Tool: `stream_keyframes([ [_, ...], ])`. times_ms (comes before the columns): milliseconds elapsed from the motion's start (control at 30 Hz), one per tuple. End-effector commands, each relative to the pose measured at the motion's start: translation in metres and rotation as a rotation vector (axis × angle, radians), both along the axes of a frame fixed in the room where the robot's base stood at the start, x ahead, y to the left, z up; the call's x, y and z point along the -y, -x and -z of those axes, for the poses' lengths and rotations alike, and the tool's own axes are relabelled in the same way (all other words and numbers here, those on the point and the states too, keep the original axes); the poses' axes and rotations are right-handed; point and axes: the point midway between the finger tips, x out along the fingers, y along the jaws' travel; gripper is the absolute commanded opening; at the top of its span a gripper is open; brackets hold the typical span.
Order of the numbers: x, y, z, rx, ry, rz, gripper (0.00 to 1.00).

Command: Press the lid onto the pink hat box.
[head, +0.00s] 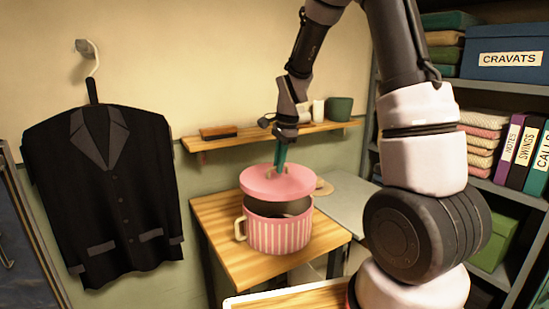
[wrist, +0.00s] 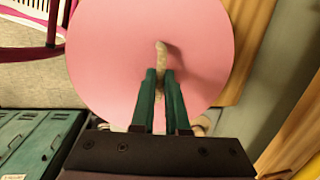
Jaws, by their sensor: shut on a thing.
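The pink hat box (head: 278,236) has pink and white stripes and a cream handle on its left side. It stands upright on the small wooden table. The round plain pink lid (head: 262,187) is held above the box, apart from the front rim; a dark gap shows the box's inside. Whether the lid touches the back rim is hidden. My gripper (head: 279,167) comes down from above, its green fingers shut on the lid's cream handle. In the wrist view my gripper (wrist: 161,78) pinches that handle near the middle of the lid (wrist: 110,70).
The wooden table (head: 215,217) has bare room left of the box. A wall shelf (head: 245,137) with a brush and cups runs behind. A black jacket (head: 105,190) hangs at left. Grey shelving with folded cloth and binders (head: 512,150) stands at right. Green lockers (wrist: 35,140) show in the wrist view.

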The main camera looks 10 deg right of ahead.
Motion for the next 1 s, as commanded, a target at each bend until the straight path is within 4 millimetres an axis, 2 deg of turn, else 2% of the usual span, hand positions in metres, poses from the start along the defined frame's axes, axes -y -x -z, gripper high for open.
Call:
stream_keyframes([
  [167, 0.0, 0.0, 0.006, -0.002, 0.0, 0.0, 0.0],
  [700, 0.0, 0.0, 0.054, -0.002, 0.0, 0.0, 0.0],
  [1000, 0.0, 0.0, 0.064, 0.0, 0.0, 0.0, 0.0],
])
